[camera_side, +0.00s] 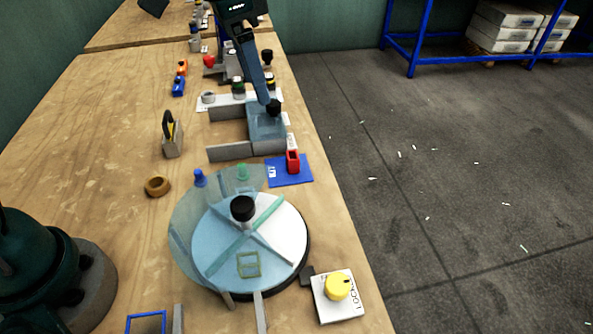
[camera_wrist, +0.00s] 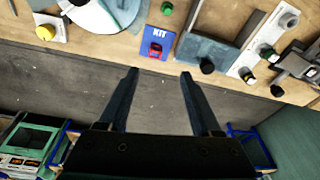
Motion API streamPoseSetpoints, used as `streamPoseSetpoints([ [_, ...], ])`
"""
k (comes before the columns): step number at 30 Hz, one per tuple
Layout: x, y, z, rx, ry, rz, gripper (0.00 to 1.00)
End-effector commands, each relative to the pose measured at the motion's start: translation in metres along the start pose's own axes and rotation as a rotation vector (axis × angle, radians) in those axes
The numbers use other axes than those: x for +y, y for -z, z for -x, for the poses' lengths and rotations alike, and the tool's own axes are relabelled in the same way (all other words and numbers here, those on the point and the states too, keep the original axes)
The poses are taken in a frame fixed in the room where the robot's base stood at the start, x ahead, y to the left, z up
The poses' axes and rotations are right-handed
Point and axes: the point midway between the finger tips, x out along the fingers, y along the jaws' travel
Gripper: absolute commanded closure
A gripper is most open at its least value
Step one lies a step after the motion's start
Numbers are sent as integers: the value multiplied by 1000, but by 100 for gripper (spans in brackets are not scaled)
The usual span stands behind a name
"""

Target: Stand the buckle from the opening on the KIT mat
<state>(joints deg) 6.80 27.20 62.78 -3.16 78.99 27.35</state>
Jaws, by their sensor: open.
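The blue KIT mat (camera_side: 278,177) lies at the table's right edge, and it also shows in the wrist view (camera_wrist: 173,46). A red buckle (camera_side: 292,162) stands upright on the mat, and it is seen from above in the wrist view (camera_wrist: 155,50). My gripper (camera_side: 265,100) is beyond the mat, near the grey fixture, apart from the buckle. In the wrist view its fingers (camera_wrist: 159,73) are wide apart and empty.
The turntable (camera_side: 291,240) with a black knob stands in front of the mat. A yellow knob box (camera_side: 338,293) is at the near right. A grey fixture (camera_side: 230,151) with a black knob stands behind the mat. A brown ring (camera_side: 157,187) lies left. The table's middle left is clear.

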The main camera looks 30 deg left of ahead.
Motion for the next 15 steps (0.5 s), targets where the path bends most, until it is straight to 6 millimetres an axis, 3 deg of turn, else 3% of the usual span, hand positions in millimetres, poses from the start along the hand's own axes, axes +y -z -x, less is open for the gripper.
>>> streamPoseSetpoints([
  [3, 5, -26, 25, 42, 35, 92, 34],
  [7, 13, -58, 41, 87, 68, 194, 34],
  [15, 38, -130, 45, 187, 127, 395, 34],
])
